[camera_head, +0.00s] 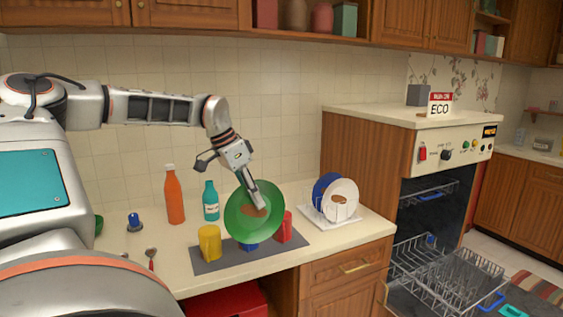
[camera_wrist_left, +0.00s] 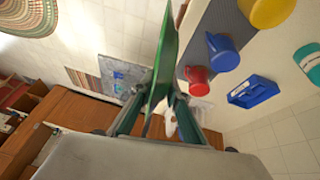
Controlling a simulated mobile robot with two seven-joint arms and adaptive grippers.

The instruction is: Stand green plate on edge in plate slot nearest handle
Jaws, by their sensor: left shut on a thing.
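The green plate (camera_head: 238,225) has a brown stain and is held tilted above the counter; in the wrist view it shows nearly edge-on (camera_wrist_left: 163,60). My left gripper (camera_head: 254,204) is shut on the plate, with a finger on each side of it in the wrist view. The open dishwasher at the right has a pulled-out lower wire rack (camera_head: 455,280) with upright tines and a blue handle (camera_head: 492,301) at its front. No plate shows in that rack, and the plate is well to its left. Single slots are too small to tell apart. My right gripper is out of view.
A white plate (camera_head: 343,188) and a blue plate (camera_head: 320,187) stand in a white holder (camera_head: 328,221) on the counter. Yellow (camera_head: 209,242) and red (camera_head: 284,230) cups stand on a grey mat (camera_head: 215,264). Orange (camera_head: 174,195) and teal (camera_head: 210,201) bottles stand behind.

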